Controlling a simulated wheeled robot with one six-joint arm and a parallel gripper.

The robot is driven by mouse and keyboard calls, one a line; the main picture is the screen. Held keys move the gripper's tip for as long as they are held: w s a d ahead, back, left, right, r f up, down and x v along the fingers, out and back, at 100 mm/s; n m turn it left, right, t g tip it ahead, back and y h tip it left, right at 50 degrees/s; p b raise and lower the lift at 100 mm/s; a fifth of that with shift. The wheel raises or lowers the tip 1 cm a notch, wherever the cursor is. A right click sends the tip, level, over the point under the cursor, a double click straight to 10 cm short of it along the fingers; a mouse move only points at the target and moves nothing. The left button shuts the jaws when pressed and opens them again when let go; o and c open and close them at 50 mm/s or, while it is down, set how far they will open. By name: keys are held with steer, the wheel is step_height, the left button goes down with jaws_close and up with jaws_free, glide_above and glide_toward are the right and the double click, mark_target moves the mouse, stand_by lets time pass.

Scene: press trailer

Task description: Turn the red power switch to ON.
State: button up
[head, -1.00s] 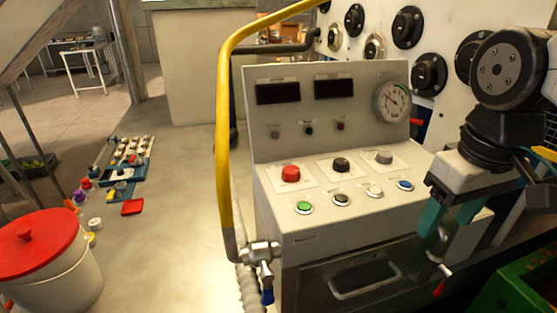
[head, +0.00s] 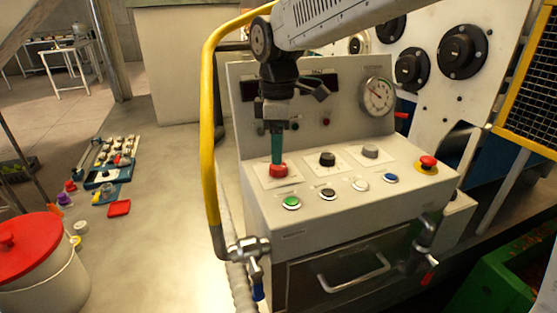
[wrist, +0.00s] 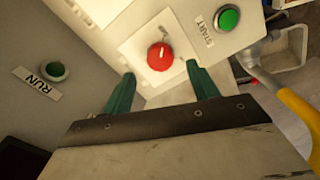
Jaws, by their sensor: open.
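The red power switch (head: 278,171) is a round knob on a white square plate, at the left of the white console's sloping top. It also shows in the wrist view (wrist: 160,58), with a pale pointer mark on it; the plate's lettering is too small to read. My gripper (head: 277,157) points down over the switch, its green fingers overlapping the knob's upper edge in the head view. In the wrist view the open gripper (wrist: 160,70) has one finger on each side of the knob, with gaps between. Nothing is held, and I cannot tell whether the tips reach knob height.
A black knob (head: 327,159) and a grey knob (head: 370,151) stand to the right. The green START button (head: 292,203) is in front, among several buttons. A red mushroom button (head: 427,163) is at the right end. A yellow rail (head: 207,130) rises close at the left.

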mark_target(278, 169)
steer(key=shift+f, duration=2.2)
steer(key=c, duration=1)
